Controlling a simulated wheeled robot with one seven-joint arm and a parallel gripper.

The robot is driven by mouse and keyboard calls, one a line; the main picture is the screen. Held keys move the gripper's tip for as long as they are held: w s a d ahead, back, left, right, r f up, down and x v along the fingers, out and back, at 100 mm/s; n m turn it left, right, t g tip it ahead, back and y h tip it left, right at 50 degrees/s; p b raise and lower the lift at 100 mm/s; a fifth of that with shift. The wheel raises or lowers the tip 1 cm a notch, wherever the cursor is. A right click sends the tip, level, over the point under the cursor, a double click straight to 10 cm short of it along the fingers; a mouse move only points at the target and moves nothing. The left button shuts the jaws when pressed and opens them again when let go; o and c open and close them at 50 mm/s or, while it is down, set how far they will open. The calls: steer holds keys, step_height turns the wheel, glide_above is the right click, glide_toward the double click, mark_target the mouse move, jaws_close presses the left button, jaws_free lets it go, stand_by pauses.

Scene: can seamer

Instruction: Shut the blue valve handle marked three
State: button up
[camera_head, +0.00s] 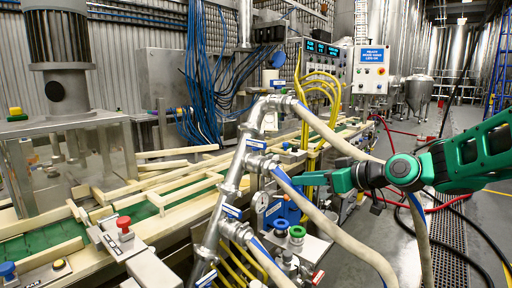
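A slanted steel pipe manifold (232,182) stands in the middle, with branches on its right side leading into thick beige hoses. Small blue plates sit by the branches: an upper one (256,144), a middle one (231,211) and a lower one (206,279). Their markings are too small to read, so I cannot tell which is three. Long blue strips, possibly valve handles, lie along the branches; one is at the middle branch (285,179). My green gripper (299,180) reaches in from the right, its tip close to that branch. Contact and finger opening cannot be told.
Beige hoses (335,228) run down right beneath and beside my arm. A pressure gauge (262,202) and blue and green knobs (297,232) sit below my gripper. A conveyor (60,236) lies left. Yellow hoses (318,95) hang behind; grey floor is open at right.

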mark_target(247, 142)
steer(key=w+a+r+n+t+y, duration=0.1)
steer(key=w+a+r+n+y, duration=0.2)
steer(key=a+r, duration=0.35)
steer(key=shift+m+y, duration=0.6)
steer(key=x, duration=0.6)
steer(key=r+x, duration=0.1)
steer(key=x, duration=0.3)
steer(key=shift+c, duration=0.5)
jaws_close()
